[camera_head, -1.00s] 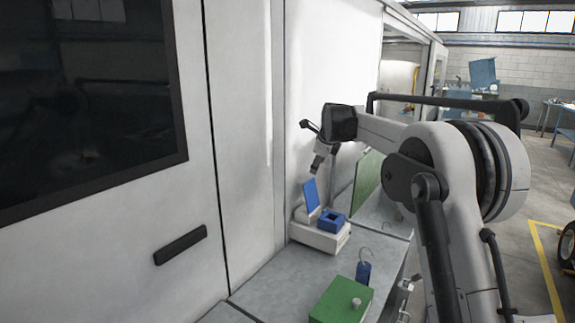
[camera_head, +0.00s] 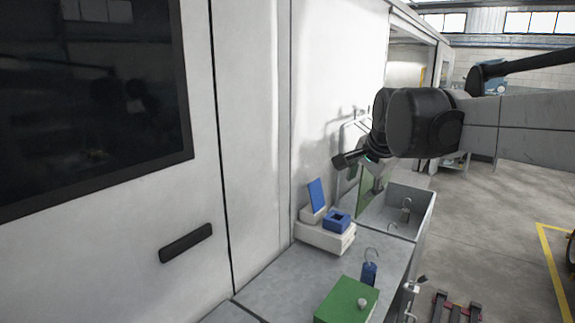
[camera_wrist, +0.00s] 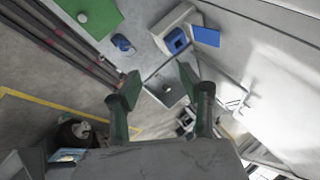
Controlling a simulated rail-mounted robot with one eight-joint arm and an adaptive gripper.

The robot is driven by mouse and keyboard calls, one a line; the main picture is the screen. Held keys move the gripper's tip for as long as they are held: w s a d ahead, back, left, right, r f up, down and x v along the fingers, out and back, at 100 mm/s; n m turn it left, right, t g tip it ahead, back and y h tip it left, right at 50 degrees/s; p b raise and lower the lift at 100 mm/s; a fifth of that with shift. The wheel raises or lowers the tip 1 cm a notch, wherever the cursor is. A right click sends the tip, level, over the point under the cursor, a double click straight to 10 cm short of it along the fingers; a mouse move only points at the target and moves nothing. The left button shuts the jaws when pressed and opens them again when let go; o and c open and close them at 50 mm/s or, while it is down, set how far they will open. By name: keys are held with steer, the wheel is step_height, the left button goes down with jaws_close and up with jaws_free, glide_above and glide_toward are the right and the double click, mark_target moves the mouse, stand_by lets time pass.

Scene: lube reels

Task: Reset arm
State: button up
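My gripper (camera_wrist: 158,78) is open, its two dark fingers with green tips spread wide apart in the wrist view. No object shows held between them. In the head view my arm reaches in from the right, with its black wrist joint over the far end of the counter (camera_head: 290,280). The gripper is partly hidden there behind the wrist. Beyond the fingers in the wrist view lies a grey open tray (camera_wrist: 160,97) with a small hooked item in it. That tray also shows at the counter's far end in the head view (camera_head: 425,195).
A white device (camera_head: 325,238) with a blue screen (camera_head: 316,194) and blue holder (camera_head: 337,221) stands by the wall. A blue hooked item (camera_head: 369,274) and a green box (camera_head: 345,301) stand nearer. Open floor (camera_head: 500,225) lies to the right.

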steer(key=s+d+f+n, duration=0.1)
steer(key=s+f+n, duration=0.4)
steer(key=s, duration=0.9)
steer(key=s+d+f+n, duration=0.1)
steer(key=s+f+n, duration=0.5)
steer(key=s+f, duration=0.4)
steer(key=s, duration=0.4)
steer(key=shift+s+d+f+h+b, duration=0.2)
steer(key=shift+s+d+h+b, duration=0.1)
steer(key=shift+s+h+b, duration=0.1)
